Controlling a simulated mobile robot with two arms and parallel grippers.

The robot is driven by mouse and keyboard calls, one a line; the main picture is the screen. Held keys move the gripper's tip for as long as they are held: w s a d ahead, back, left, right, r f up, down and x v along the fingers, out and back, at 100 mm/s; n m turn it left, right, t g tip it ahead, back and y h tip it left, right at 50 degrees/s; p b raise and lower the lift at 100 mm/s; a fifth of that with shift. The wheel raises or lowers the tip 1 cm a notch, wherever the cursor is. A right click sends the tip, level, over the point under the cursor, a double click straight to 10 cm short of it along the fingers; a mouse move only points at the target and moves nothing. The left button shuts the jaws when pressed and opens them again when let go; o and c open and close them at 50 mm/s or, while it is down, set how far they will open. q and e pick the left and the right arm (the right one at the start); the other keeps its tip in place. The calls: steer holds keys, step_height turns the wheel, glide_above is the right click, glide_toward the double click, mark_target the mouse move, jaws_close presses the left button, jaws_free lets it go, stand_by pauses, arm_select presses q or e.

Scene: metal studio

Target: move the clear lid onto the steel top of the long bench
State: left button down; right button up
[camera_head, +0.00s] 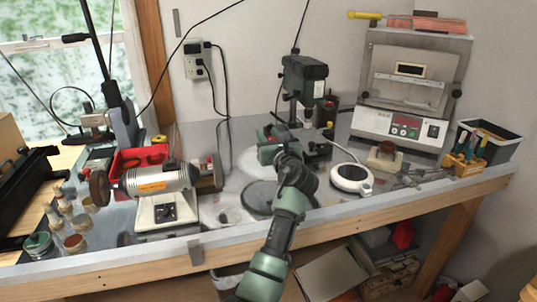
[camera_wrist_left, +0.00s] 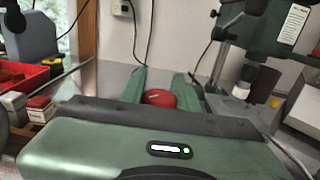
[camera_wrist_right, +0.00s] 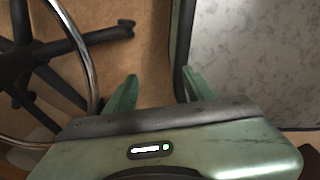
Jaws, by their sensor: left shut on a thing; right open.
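The long bench has a grey steel top (camera_head: 405,193) with a wooden front edge. My left gripper (camera_head: 267,136) is over its middle, in front of the green drill press. In the left wrist view its fingers (camera_wrist_left: 160,88) are shut on a small rounded red piece (camera_wrist_left: 159,98), which looks like a knob. In the head view a pale round disc (camera_head: 246,163) shows just below this gripper; I cannot tell whether it is the clear lid joined to the red piece. My right gripper (camera_wrist_right: 160,88) is open and empty, seen only in the right wrist view.
A dark disc (camera_head: 262,199) lies on the bench below the left gripper. A bench grinder (camera_head: 160,183) stands left, a white round device (camera_head: 350,178) right, and a drill press (camera_head: 303,82) behind. A furnace (camera_head: 412,92) stands back right. Chair legs (camera_wrist_right: 60,58) show beside the right gripper.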

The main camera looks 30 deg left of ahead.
arm_select(q)
step_height(320, 180, down, 6)
steer(key=shift+r+b, duration=0.1)
steer(key=shift+b, duration=0.35)
steer(key=c, duration=1)
jaws_free()
steer(key=shift+c, duration=0.2)
arm_select(e)
steer(key=shift+s+a+f, duration=0.1)
steer(key=shift+a+f, duration=0.1)
steer(key=shift+f, duration=0.3)
arm_select(q)
steer(key=v, duration=0.7)
steer(key=shift+s+d, duration=0.15)
steer(key=shift+d, duration=0.05)
arm_select(e)
steer(key=shift+a, duration=0.2)
arm_select(q)
steer(key=shift+r, duration=0.15)
arm_select(e)
steer(key=shift+r, duration=0.15)
